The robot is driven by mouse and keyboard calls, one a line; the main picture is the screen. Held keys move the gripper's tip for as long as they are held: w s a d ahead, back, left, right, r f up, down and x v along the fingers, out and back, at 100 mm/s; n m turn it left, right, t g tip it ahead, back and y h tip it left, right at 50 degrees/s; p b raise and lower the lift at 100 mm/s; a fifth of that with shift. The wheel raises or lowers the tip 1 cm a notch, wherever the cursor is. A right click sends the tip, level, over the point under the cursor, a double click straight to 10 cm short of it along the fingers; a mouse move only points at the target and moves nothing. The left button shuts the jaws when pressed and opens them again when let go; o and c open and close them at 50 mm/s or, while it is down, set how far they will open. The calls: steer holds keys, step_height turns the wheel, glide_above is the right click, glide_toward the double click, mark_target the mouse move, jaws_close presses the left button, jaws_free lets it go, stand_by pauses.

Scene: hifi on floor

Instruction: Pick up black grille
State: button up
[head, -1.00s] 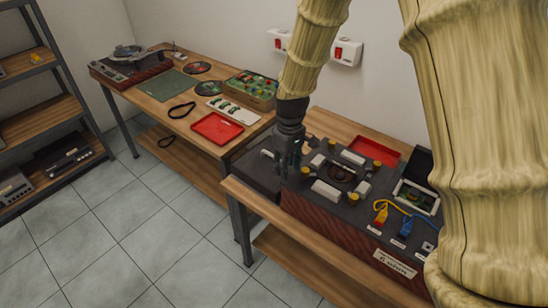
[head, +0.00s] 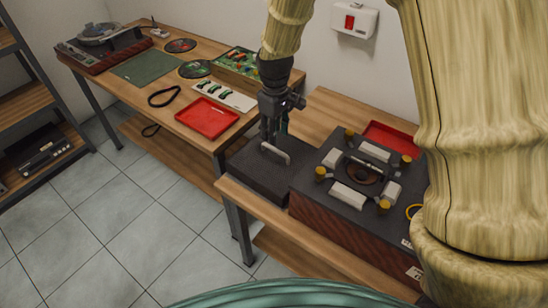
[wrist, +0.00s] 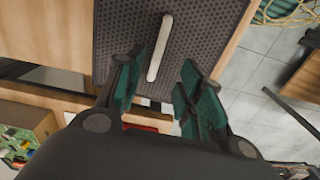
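The black grille (head: 250,172) is a dark flat panel with a pale bar handle (head: 275,152), lying at the left end of the near bench in the head view. In the wrist view the grille (wrist: 125,40) shows a perforated face, and the handle (wrist: 160,48) runs lengthwise along it. My gripper (head: 271,140) points down just over the handle. In the wrist view my gripper (wrist: 162,78) is open, with green-padded fingers on either side of the handle's lower end. I see no contact; the remaining height is hard to tell.
A wooden-sided speaker-like unit (head: 340,230) with pale blocks and yellow knobs stands right beside the grille. A red tray (head: 207,118) lies on the bench behind, and another red tray (head: 385,137) is behind the unit. The tiled floor (head: 130,220) at left is clear.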

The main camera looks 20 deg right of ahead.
mark_target(276, 150)
steer(key=f, duration=0.3)
steer(key=shift+w+d+f, duration=0.1)
steer(key=shift+w+f, duration=0.15)
steer(key=shift+w, duration=0.1)
steer(key=shift+s+f+p, duration=0.3)
steer(key=shift+p, duration=0.05)
steer(key=shift+d+f+p, duration=0.1)
steer(key=shift+f+p, duration=0.55)
steer(key=shift+f, duration=1.8)
jaws_close()
